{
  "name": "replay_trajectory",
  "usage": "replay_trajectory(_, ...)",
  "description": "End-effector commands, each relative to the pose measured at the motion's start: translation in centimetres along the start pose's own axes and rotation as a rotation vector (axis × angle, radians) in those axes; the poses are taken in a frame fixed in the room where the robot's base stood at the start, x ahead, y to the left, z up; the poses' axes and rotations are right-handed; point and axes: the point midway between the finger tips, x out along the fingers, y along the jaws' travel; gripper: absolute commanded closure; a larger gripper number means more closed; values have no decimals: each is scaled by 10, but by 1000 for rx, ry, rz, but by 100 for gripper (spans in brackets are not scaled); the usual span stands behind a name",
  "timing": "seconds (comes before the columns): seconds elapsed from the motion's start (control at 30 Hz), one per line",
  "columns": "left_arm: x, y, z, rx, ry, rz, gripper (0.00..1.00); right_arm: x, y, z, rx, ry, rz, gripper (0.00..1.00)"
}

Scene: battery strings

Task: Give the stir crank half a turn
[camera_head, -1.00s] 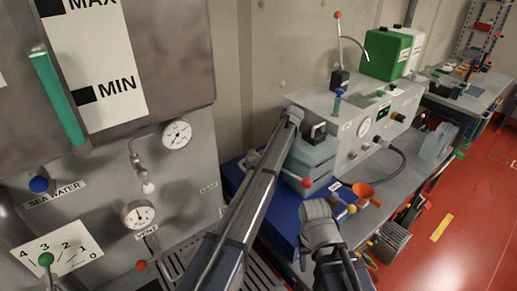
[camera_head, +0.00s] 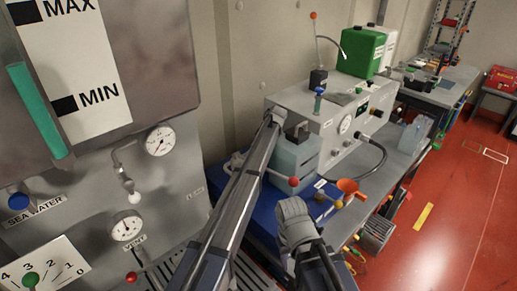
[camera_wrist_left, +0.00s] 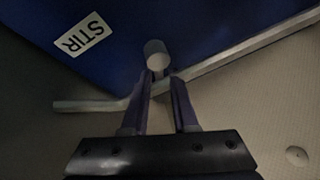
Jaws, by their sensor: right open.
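In the left wrist view, a blue surface carries a white STIR label (camera_wrist_left: 82,34). A pale round knob (camera_wrist_left: 156,54) sits just beyond the fingertips of my left gripper (camera_wrist_left: 163,80), nearer its left finger. A bent grey bar (camera_wrist_left: 90,106) runs behind the fingers; I cannot tell whether it belongs to the crank. The left fingers are apart, and contact with the knob is unclear. In the head view, the blue box (camera_head: 262,228) is partly hidden by my arms. My right gripper (camera_head: 293,210) is over it, open, its fingertips unclear.
A grey machine (camera_head: 325,135) with a gauge stands behind the blue box. A red ball knob (camera_head: 293,182) and an orange funnel (camera_head: 349,187) are close to my right arm. A panel with gauges (camera_head: 159,141) fills the left.

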Motion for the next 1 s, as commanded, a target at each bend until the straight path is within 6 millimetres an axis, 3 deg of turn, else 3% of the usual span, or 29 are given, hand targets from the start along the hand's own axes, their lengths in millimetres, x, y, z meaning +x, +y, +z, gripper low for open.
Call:
replay_trajectory(0.13, 0, 0, 0, 0, 0, 0, 56, 0, 0, 0, 0, 0, 0, 50)
replay_trajectory(0.57, -6, -1, -3, 0, 1, 1, 56, -7, 1, 0, 0, 0, 0, 50)
replay_trajectory(0.77, -24, -5, -10, 0, 1, 1, 56, -27, 2, 2, -1, 0, 0, 50)
replay_trajectory(1.0, -57, -12, -24, 0, 1, 1, 56, -62, 6, 4, 2, 0, -1, 50)
